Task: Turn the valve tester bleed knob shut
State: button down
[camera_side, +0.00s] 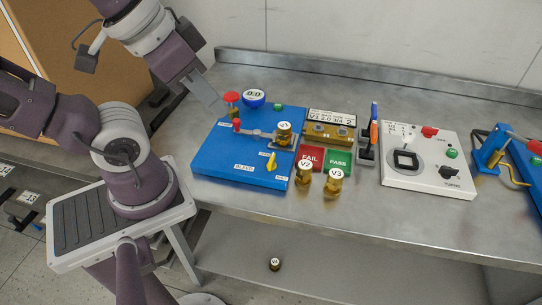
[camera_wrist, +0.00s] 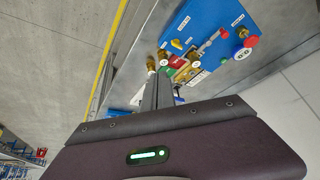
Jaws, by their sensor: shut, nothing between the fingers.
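The blue valve tester (camera_side: 215,160) stands on the metal bench. Its yellow bleed knob (camera_side: 271,161) is at the front right, by the BLEED label; a yellow knob also shows in the wrist view (camera_wrist: 176,44). Valve V1 (camera_side: 284,132) sits on the tester at the end of the grey clamp (camera_side: 258,134). A blue gauge (camera_side: 254,97) reading about 0.0 stands at the back. My gripper (camera_side: 222,108) is shut and empty, beside the red-topped post (camera_side: 232,98) and apart from the bleed knob. In the wrist view its fingers (camera_wrist: 158,75) point toward the tester area.
Valves V2 (camera_side: 304,170) and V3 (camera_side: 335,180) stand in front of the red FAIL (camera_side: 311,154) and green PASS (camera_side: 338,160) pads. A brass rack (camera_side: 328,132), pen holder (camera_side: 367,154) and white switch box (camera_side: 425,170) are to the right.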

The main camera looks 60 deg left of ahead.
jog(key=c, duration=1.8)
grip_release()
jog(key=shift+w, duration=0.1)
jog(key=shift+c, duration=0.2)
jog(key=o, duration=0.3)
jog(key=w+f+n, duration=0.1)
jog(key=w+a+g, duration=0.1)
jog(key=w, duration=0.1)
jog(key=w+a+f+n+y, duration=0.1)
jog(key=shift+w+f+n+g, duration=0.3)
jog(key=shift+g, duration=0.1)
jog(key=shift+o, duration=0.2)
jog(key=n+g, duration=0.4)
jog(key=n, duration=0.2)
send_over(272, 158)
jog(key=shift+h, duration=0.4)
notch_tip(272, 158, down, 14)
jog(key=shift+s+r, duration=0.15)
notch_tip(272, 158, down, 7)
jog(key=shift+r, duration=0.1)
jog(key=shift+f, duration=0.5)
grip_shut()
